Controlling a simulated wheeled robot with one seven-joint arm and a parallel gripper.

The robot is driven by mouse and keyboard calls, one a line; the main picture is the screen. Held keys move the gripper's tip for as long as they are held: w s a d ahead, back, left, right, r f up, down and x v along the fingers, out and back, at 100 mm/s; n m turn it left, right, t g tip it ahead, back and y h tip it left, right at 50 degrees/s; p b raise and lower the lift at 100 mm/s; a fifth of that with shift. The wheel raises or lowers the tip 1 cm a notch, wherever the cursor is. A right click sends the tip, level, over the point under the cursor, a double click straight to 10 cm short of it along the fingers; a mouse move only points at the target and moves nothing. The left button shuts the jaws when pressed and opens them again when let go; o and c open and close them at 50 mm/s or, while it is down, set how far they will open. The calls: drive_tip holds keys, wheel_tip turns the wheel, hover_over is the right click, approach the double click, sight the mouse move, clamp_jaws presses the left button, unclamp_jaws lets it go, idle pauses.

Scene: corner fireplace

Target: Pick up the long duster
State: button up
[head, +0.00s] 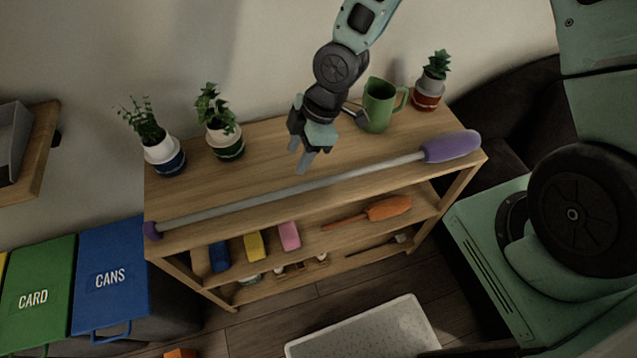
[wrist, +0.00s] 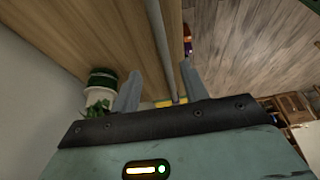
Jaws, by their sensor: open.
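The long duster lies along the front part of the wooden shelf top. In the head view its grey pole (head: 330,182) runs from a purple end cap at the left to a purple fluffy head (head: 452,146) at the right. My gripper (head: 304,163) is open and empty above the shelf top, near the middle of the pole. In the wrist view the pole (wrist: 157,45) runs down between the two open fingers of my gripper (wrist: 158,92), closer to the right finger. I cannot tell the exact height of the fingers above the pole.
Two potted plants (head: 163,153) (head: 224,140) stand at the back left of the shelf top (head: 270,140). A green watering can (head: 378,105) and a red-potted plant (head: 427,95) stand at the back right. Lower shelves hold sponges and an orange duster (head: 388,208).

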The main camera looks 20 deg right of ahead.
sight(282, 191)
drive_tip(key=p+x, duration=0.1)
drive_tip(key=x, duration=0.7)
drive_tip(key=shift+p+x, duration=1.3)
drive_tip(key=shift+x, duration=1.35)
drive_tip(key=shift+s+d, duration=0.1)
drive_tip(key=shift+s, duration=0.05)
clamp_jaws()
